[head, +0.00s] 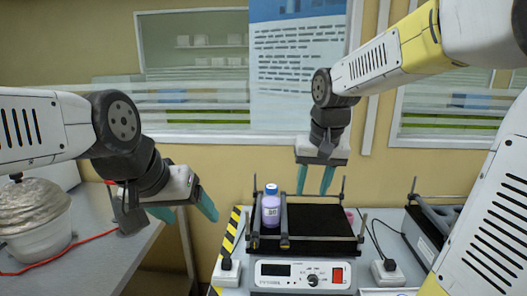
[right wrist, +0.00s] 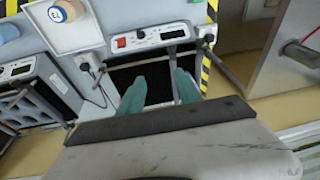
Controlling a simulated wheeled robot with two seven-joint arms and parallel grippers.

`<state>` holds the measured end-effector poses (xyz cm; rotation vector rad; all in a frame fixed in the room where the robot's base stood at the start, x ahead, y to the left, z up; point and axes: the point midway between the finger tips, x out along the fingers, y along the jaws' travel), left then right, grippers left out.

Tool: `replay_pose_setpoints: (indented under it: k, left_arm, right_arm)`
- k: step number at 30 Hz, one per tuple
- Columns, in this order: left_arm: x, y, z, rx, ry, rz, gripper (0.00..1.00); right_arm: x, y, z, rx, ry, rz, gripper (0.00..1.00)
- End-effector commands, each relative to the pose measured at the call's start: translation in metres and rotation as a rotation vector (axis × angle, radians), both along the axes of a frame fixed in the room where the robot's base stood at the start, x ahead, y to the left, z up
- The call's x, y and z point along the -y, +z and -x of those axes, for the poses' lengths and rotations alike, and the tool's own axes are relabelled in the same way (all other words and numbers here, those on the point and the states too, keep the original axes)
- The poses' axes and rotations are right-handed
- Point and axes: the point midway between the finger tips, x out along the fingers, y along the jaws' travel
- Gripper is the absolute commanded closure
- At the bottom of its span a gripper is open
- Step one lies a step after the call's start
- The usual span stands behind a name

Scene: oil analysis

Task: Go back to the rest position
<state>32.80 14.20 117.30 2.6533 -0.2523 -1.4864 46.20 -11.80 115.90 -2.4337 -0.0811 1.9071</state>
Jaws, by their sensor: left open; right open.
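My left gripper (head: 187,210) is open and empty over the gap between the left bench and the shaker, its teal fingers pointing down. My right gripper (head: 315,180) is open and empty in the air above the shaker's black platform (head: 325,220). Its two teal fingers (right wrist: 160,92) stand apart in the right wrist view, with nothing between them. A purple bottle (head: 271,212) with a blue cap and a white label stands upright on the left part of the shaker, beside a clamp bar. Neither gripper touches it.
The shaker's front panel (head: 300,274) has a display, a knob and a red switch. A foil-covered bowl-like vessel (head: 32,212) sits on the left bench under my left arm. Another device (head: 430,225) stands at right. Yellow-black tape (head: 229,245) marks the bench edge.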

Motion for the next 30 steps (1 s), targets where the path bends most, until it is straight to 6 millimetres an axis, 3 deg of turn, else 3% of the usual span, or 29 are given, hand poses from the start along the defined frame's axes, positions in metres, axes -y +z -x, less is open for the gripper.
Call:
replay_pose_setpoints:
  k: [6,13,19,30]
  left_arm:
    - [0.0,0.0,0.0,0.0,0.0,0.0,0.26]
    - [0.0,0.0,0.0,0.0,0.0,0.0,0.26]
    - [0.0,0.0,0.0,0.0,0.0,0.0,0.26]
    - [0.0,0.0,0.0,0.0,0.0,0.0,0.26]
  right_arm:
    - [0.017,0.019,0.066,0.137,0.024,-0.063,0.59]
    - [0.024,0.017,0.117,0.261,0.044,-0.097,0.59]
    - [0.024,0.014,0.133,0.305,0.052,-0.105,0.59]
    - [0.024,0.013,0.134,0.308,0.053,-0.106,0.59]
